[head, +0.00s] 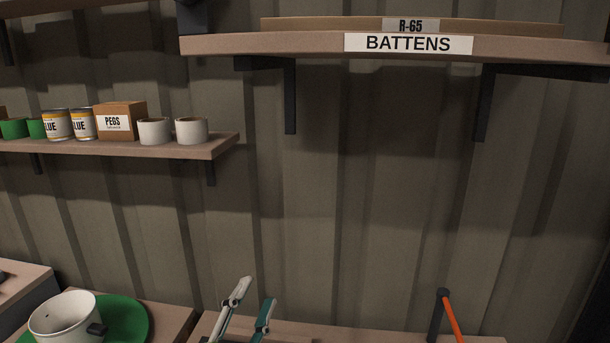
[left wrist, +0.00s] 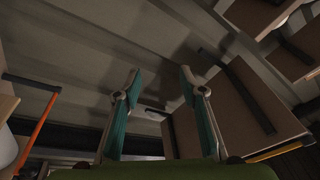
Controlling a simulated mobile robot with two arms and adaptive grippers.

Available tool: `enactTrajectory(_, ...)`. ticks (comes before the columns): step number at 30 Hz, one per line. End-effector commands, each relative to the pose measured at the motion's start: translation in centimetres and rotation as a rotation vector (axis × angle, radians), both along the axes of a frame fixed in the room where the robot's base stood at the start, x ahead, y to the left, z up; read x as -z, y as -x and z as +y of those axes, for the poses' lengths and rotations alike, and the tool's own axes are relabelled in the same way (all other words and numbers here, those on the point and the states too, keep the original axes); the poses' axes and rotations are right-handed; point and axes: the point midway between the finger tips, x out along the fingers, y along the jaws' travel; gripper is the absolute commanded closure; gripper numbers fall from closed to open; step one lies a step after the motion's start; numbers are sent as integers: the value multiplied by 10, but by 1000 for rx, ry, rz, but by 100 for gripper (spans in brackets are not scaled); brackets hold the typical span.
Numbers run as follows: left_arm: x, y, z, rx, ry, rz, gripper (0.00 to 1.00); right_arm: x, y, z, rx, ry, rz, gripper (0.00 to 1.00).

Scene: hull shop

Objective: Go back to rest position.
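My left gripper (head: 254,292) shows at the bottom of the head view, with pale and green fingers pointing up in front of the corrugated wall. In the left wrist view, the left gripper (left wrist: 160,78) has its two fingers well apart, with nothing between them. It is open and empty. My right gripper is in neither view.
The upper shelf (head: 230,44) is labelled BATTENS. A lower shelf (head: 180,152) holds cans, a PEGS box (head: 122,121) and white rolls. An orange bar (head: 453,320) with a dark post rises at lower right.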

Motion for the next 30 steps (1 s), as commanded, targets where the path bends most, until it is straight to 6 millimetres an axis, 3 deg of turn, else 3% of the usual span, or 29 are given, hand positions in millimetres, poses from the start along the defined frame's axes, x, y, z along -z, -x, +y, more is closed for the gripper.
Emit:
enactTrajectory(1, 29, 3, 26, -77, 82, 127, 62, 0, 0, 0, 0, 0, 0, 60)
enactTrajectory(3, 72, 13, 57, -178, 183, 307, 62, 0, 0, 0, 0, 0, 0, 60)
enactTrajectory(6, 134, 42, 90, -302, 305, 558, 62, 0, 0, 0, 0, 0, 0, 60)
enactTrajectory(9, 190, 86, 109, -403, 400, 798, 62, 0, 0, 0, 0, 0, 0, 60)
enactTrajectory(12, 230, 131, 117, -476, 462, 994, 62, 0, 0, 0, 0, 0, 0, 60)
enactTrajectory(18, 275, 209, 118, -566, 531, 1287, 62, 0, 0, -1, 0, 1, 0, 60)
enactTrajectory(24, 295, 279, 112, -623, 569, 1520, 62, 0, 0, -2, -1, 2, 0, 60)
enactTrajectory(25, 300, 284, 111, -629, 570, 1543, 62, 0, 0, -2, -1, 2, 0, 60)
enactTrajectory(30, 347, 270, 110, -633, 559, 1551, 62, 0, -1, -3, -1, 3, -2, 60)
